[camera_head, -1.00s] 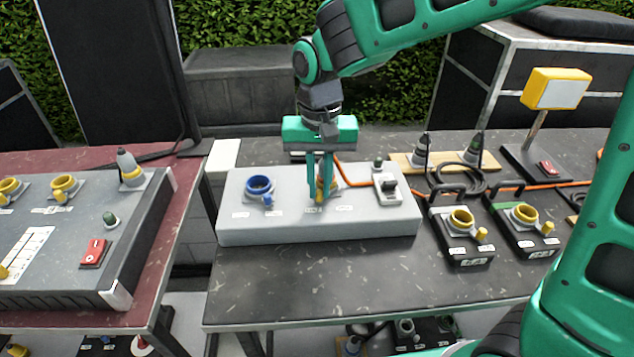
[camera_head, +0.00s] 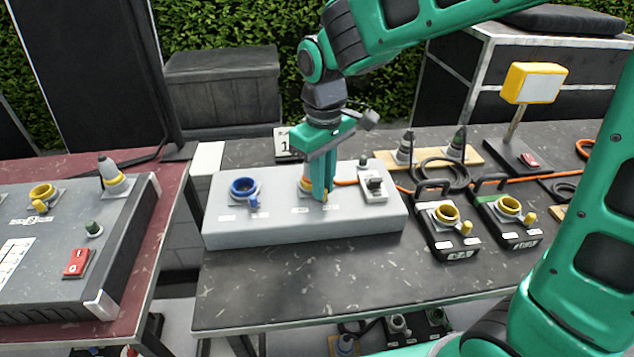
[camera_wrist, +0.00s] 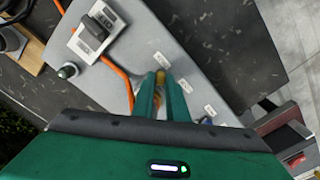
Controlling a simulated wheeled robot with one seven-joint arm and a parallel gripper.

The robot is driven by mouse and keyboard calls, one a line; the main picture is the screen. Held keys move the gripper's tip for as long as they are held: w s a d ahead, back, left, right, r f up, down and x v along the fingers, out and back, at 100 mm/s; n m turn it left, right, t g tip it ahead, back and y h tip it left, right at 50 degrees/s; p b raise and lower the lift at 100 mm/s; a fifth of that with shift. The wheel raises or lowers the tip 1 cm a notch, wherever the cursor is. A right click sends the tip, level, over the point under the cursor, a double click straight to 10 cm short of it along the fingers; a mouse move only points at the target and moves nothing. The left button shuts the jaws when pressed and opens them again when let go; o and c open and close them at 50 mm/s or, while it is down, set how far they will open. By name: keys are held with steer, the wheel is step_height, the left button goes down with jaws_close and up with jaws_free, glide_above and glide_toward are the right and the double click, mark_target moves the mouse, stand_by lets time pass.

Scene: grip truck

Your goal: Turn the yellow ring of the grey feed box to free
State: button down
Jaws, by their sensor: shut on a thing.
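The grey feed box (camera_head: 222,232) lies on the dark table in the head view; its top (camera_wrist: 202,70) fills the middle of the wrist view. Its yellow ring (camera_head: 305,184) sits mid-box, mostly hidden behind the fingers. My gripper (camera_head: 320,194) points down at the ring, shut on its yellow lug, and is turned at an angle to the box. In the wrist view a yellow tip (camera_wrist: 161,76) shows at the fingertips of my gripper (camera_wrist: 168,86). Small white labels lie in front of the ring; their text is too small to read.
A blue ring socket (camera_head: 243,187) is left on the box and a switch (camera_head: 374,187) right. An orange cable (camera_head: 345,183) runs from behind the ring. Two black boxes with yellow rings (camera_head: 447,213) stand to the right. The table front (camera_head: 300,280) is clear.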

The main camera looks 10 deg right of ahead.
steer(key=shift+w+d+n, duration=0.1)
steer(key=shift+d+n, duration=0.1)
steer(key=shift+n, duration=0.2)
steer(key=c, duration=1.7)
jaws_free()
steer(key=shift+c, duration=0.2)
steer(key=shift+r, duration=0.15)
step_height(320, 180, up, 10)
steer(key=shift+r, duration=0.25)
steer(key=shift+w, duration=0.1)
